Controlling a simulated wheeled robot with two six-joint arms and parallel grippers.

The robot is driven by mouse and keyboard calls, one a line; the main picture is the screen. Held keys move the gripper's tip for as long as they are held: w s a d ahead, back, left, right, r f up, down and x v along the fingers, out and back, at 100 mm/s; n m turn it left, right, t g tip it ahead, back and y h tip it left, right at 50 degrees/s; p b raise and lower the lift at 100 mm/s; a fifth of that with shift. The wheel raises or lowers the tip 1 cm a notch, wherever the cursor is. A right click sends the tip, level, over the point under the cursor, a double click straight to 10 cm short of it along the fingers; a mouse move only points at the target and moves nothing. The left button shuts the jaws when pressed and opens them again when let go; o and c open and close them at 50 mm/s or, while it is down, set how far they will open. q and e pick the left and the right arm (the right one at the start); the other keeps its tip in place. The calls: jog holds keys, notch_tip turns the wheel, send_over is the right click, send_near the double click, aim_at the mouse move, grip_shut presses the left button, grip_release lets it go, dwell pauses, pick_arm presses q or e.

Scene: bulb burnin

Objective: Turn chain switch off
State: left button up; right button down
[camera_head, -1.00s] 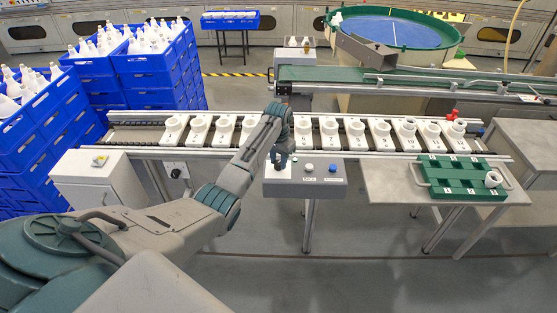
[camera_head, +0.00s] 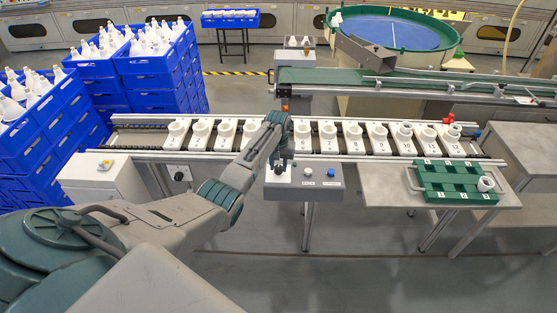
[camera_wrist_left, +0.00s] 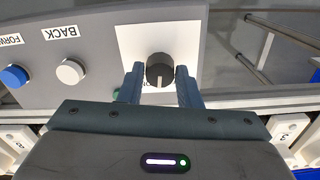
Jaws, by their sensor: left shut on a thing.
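The chain switch is a black rotary knob (camera_wrist_left: 160,68) on a white plate (camera_wrist_left: 128,42) of the grey control box (camera_head: 321,184). In the left wrist view a pale line shows on the knob's lower part. My left gripper (camera_wrist_left: 160,74) is shut on the knob, one finger on each side. In the head view my left gripper (camera_head: 280,164) is at the left end of the box, and it largely hides the knob there. My right gripper is not in view.
White button (camera_wrist_left: 70,71) and blue button (camera_wrist_left: 14,76) sit beside the knob, labelled BACK and FORWARD. A chain conveyor (camera_head: 135,136) with several white holders (camera_head: 328,137) runs behind the box. A green tray (camera_head: 455,196) lies on a table (camera_head: 385,184) at right.

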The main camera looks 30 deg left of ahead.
aim_at(278, 167)
pick_arm(q)
jog(key=n+p, duration=0.1)
jog(key=n, duration=0.1)
jog(key=n+p, duration=0.1)
jog(key=n, duration=0.1)
jog(key=shift+r+n+p, duration=0.2)
jog(key=shift+n+p, duration=0.1)
jog(key=shift+f+n+p, duration=0.1)
jog(key=shift+n+p, duration=0.7)
jog(key=shift+n, duration=1.1)
jog(key=o, duration=1)
jog(key=shift+c, duration=0.2)
notch_tip(278, 167, up, 11)
jog(key=b, duration=0.1)
jog(key=shift+f, duration=0.15)
